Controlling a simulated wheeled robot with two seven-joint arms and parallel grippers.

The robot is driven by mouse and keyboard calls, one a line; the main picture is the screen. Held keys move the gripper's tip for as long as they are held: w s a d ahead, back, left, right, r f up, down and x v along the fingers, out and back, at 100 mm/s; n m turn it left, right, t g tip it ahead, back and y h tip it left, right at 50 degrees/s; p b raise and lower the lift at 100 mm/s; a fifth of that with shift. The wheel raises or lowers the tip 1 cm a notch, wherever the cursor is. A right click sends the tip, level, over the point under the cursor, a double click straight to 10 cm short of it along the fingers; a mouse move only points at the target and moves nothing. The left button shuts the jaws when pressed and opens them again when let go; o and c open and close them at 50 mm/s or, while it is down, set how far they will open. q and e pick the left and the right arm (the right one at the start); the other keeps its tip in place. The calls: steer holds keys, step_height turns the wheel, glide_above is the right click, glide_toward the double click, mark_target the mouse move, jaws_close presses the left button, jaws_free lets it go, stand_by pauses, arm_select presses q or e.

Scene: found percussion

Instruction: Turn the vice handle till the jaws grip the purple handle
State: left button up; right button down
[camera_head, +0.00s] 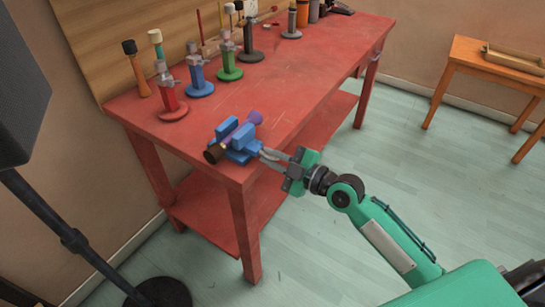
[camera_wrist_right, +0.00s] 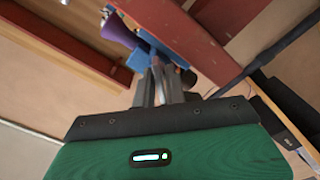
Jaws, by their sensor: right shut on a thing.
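The blue vice (camera_head: 241,140) stands at the near corner of the red bench, and it also shows in the right wrist view (camera_wrist_right: 138,60). The purple handle (camera_head: 255,117) lies across the vice between its jaws, with a dark brown end (camera_head: 213,154) sticking out on the near left side. Its flared purple end shows in the wrist view (camera_wrist_right: 118,30). Whether the jaws touch it I cannot tell. My right gripper (camera_head: 267,155) is shut on the vice handle at the vice's right side; its fingers (camera_wrist_right: 165,82) hide most of that handle. My left gripper is out of view.
The red bench (camera_head: 300,95) carries several coloured stands, including red (camera_head: 170,95), blue (camera_head: 199,77) and green (camera_head: 229,62) ones, towards the back. A black speaker (camera_head: 18,95) on a stand is at the left. Open floor lies right of the bench.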

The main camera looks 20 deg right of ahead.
steer(key=shift+m+p, duration=0.3)
steer(key=shift+m, duration=1.3)
steer(key=shift+m+p, duration=0.55)
steer(key=shift+m, duration=0.55)
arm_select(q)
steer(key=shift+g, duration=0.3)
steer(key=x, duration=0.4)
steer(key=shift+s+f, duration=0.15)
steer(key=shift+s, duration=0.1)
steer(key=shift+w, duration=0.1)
